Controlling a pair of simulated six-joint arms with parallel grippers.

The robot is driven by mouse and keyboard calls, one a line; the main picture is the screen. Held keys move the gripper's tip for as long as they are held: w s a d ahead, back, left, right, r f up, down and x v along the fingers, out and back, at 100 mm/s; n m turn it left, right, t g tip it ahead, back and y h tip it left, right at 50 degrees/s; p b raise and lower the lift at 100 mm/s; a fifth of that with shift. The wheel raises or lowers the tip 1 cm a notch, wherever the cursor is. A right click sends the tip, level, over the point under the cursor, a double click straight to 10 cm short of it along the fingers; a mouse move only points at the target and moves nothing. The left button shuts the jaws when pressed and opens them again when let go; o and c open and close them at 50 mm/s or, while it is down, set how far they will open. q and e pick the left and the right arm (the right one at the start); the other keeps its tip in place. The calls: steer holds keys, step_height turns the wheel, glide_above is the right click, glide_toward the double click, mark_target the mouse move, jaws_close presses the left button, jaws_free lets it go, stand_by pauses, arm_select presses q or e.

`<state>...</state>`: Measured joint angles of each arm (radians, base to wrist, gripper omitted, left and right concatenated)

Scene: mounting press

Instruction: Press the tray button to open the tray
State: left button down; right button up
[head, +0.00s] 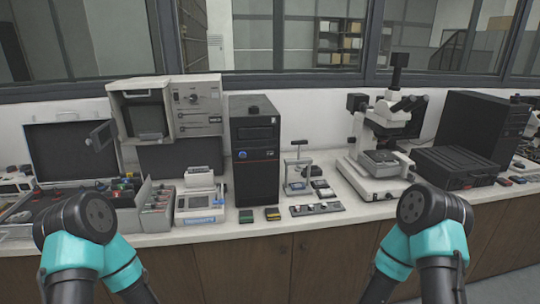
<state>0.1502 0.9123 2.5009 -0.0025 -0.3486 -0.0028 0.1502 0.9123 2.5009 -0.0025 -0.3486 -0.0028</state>
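No open tray and no clearly readable tray button show in the head view. A black computer tower (255,160) stands upright on the bench, with slot-like panels high on its front and a small blue round mark at its left. A small press-like stand (298,172) with a column and a top arm is to its right. A control strip with knobs (317,208) lies at the bench's front edge. Large black and teal joints of my two arms show at the lower left and lower right. Neither gripper shows.
A microscope (382,145) and a black box-like unit (455,167) stand to the right. A white labelled device (200,203), a grey cabinet (167,107) and an open case (70,150) stand to the left. Small green and yellow blocks lie before the tower. Windows line the back.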

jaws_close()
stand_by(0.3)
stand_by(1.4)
